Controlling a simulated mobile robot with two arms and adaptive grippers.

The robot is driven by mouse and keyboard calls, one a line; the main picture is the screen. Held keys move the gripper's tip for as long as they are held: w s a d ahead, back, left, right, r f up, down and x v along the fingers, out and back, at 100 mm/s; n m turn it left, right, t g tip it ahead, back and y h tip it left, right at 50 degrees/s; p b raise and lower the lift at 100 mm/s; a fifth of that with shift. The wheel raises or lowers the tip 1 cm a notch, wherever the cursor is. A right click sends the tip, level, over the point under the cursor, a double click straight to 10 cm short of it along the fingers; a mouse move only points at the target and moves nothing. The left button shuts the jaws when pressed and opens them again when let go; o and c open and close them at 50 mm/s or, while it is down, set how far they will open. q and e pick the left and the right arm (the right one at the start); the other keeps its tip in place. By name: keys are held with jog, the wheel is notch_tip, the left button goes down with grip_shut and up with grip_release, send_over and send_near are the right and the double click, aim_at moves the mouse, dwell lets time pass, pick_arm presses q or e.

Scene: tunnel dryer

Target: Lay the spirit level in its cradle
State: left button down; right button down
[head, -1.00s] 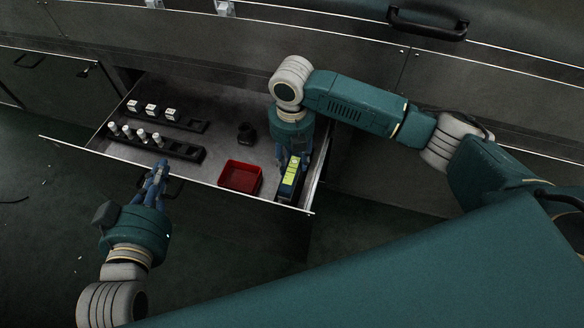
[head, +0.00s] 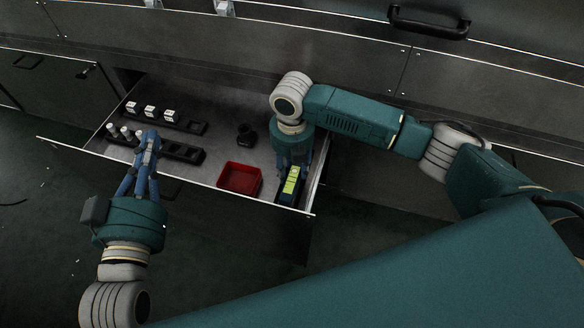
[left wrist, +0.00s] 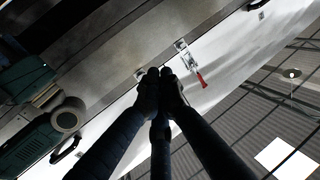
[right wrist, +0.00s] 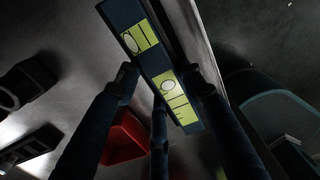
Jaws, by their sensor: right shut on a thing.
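The spirit level (head: 291,186) is dark blue with yellow-green panels. It is in the front right corner of the open drawer, close to the right wall. My right gripper (head: 290,168) is shut on it from above; the right wrist view shows the level (right wrist: 168,88) between the fingers (right wrist: 165,79). I cannot make out the cradle or tell whether the level touches anything beneath it. My left gripper (head: 150,141) is shut and empty over the drawer's front left part, by the front black rack (head: 183,151). In the left wrist view its fingertips (left wrist: 160,76) meet.
A red tray (head: 240,178) stands left of the level. A small black object (head: 246,134) is behind it. Bare drawer floor (head: 220,110) shows at the back.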

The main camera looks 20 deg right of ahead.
aim_at(292, 169)
pick_arm(q)
jog(key=shift+f, duration=0.15)
pick_arm(e)
jog(key=c, duration=1.1)
grip_release()
jog(key=shift+f, duration=0.2)
jog(key=shift+r, duration=0.15)
jog(key=shift+r, duration=0.3)
notch_tip(292, 169, up, 6)
jog(key=shift+f+p, duration=0.2)
jog(key=shift+p, duration=0.95)
pick_arm(q)
jog(key=s+a+f+g+y+p, duration=0.1)
jog(key=s+a+f+g, duration=0.2)
jog(key=s+f+g, duration=0.2)
jog(key=s+a+f+g+y+p, duration=0.1)
jog(key=s+f+g, duration=0.5)
jog(key=f, duration=0.8)
jog(key=s+a+y, duration=0.1)
jog(key=s+a, duration=0.1)
jog(key=s, duration=0.1)
jog(key=shift+n+g+y, duration=0.3)
pick_arm(e)
notch_tip(292, 169, up, 6)
pick_arm(q)
jog(key=shift+a+f, duration=0.1)
jog(key=shift+f, duration=0.1)
pick_arm(e)
jog(key=shift+r, duration=0.15)
